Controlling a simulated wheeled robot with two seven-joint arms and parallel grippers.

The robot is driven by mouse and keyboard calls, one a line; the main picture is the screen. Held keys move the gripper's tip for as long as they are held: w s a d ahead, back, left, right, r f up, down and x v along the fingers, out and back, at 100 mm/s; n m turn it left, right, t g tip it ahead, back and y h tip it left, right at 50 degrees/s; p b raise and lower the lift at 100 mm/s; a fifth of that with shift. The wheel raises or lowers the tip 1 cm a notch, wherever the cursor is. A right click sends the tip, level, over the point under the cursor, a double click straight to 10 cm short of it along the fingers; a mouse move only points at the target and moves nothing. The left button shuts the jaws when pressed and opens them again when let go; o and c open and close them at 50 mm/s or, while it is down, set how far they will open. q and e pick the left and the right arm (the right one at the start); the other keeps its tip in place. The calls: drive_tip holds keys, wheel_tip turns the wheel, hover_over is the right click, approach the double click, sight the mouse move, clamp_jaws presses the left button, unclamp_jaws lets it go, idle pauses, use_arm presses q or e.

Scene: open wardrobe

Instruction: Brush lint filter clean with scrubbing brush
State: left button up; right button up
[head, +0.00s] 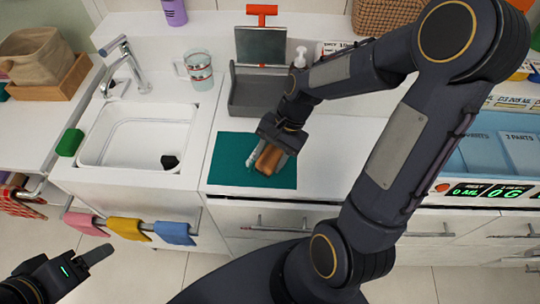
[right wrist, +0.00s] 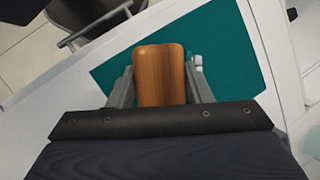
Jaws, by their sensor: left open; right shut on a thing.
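A wooden-backed scrubbing brush (head: 268,159) is between the fingers of my right gripper (head: 266,152), over the teal mat. In the right wrist view the brown wooden block (right wrist: 160,72) sits between both fingers (right wrist: 160,90); its bristles are hidden. I cannot tell whether the brush touches the mat. What looks like the lint filter (head: 261,46), a grey panel with an orange-red T-shaped handle, stands upright at the back of a grey open bin, apart from the brush. My left gripper (head: 88,262) is open and empty at the lower left, over the floor, clear of the counter.
The teal mat (head: 228,172) lies near the counter's front edge. The grey bin (head: 257,108) stands behind it. A sink (head: 120,158) with a tap, a glass jug (head: 200,70) and a green sponge (head: 70,142) are left. A machine with blue compartments (head: 500,150) is right.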

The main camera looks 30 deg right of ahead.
drive_tip(key=shift+w+d, duration=0.5)
drive_tip(key=shift+d, duration=0.25)
drive_tip(key=shift+w+d, duration=0.45)
drive_tip(key=shift+d, duration=0.3)
drive_tip(key=shift+s+a+p, duration=0.3)
drive_tip(key=shift+s+a, duration=0.25)
drive_tip(key=shift+a, duration=0.3)
drive_tip(key=shift+s+a, duration=0.55)
drive_tip(key=shift+a, duration=0.3)
drive_tip(key=shift+d, duration=0.1)
drive_tip(key=shift+w+d, duration=0.55)
drive_tip(key=shift+d, duration=0.15)
drive_tip(key=shift+w+d, duration=0.5)
drive_tip(key=shift+d, duration=0.3)
